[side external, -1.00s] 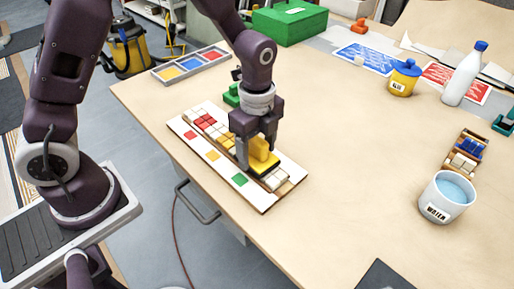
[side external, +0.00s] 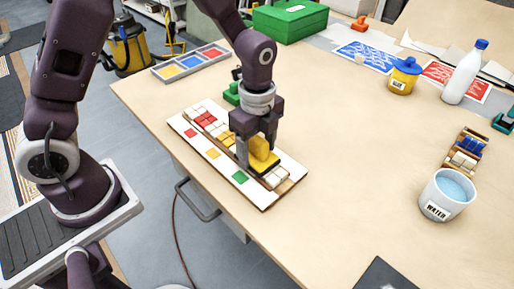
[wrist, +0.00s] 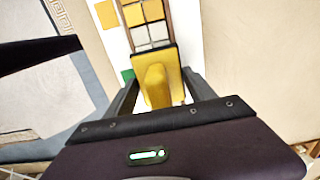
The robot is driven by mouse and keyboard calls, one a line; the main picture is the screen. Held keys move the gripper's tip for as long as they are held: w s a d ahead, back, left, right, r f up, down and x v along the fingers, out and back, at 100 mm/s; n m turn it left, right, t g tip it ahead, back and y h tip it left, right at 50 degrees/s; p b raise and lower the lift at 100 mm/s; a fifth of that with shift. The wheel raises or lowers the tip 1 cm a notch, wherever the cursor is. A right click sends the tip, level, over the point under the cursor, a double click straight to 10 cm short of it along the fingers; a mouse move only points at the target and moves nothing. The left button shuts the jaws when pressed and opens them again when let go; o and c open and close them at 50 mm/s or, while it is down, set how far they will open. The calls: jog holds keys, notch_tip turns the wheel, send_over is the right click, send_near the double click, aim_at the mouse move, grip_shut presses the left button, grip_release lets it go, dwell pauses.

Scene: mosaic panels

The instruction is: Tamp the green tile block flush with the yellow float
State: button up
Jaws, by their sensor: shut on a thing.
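The yellow float (side external: 262,154) has a yellow handle on a flat base with a dark underside. My gripper (side external: 256,150) is shut on its handle, and the float also shows in the wrist view (wrist: 157,77). The float is over the lower part of the white mosaic panel (side external: 208,156), close above or on the tiles; contact cannot be made out. The green tile block is not visible and may be under the float. A green square mark (side external: 239,177) shows on the panel's edge beside the float, with red and yellow marks further up.
Red and white tiles (side external: 205,119) fill the panel's far end. A green object (side external: 232,94) stands behind the panel. A water cup (side external: 447,197), a tile rack (side external: 466,152), a glue pot (side external: 404,76) and a white bottle (side external: 465,74) stand at the right. The table between is clear.

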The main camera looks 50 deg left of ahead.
aim_at(257, 137)
jog(key=shift+r, duration=3.45)
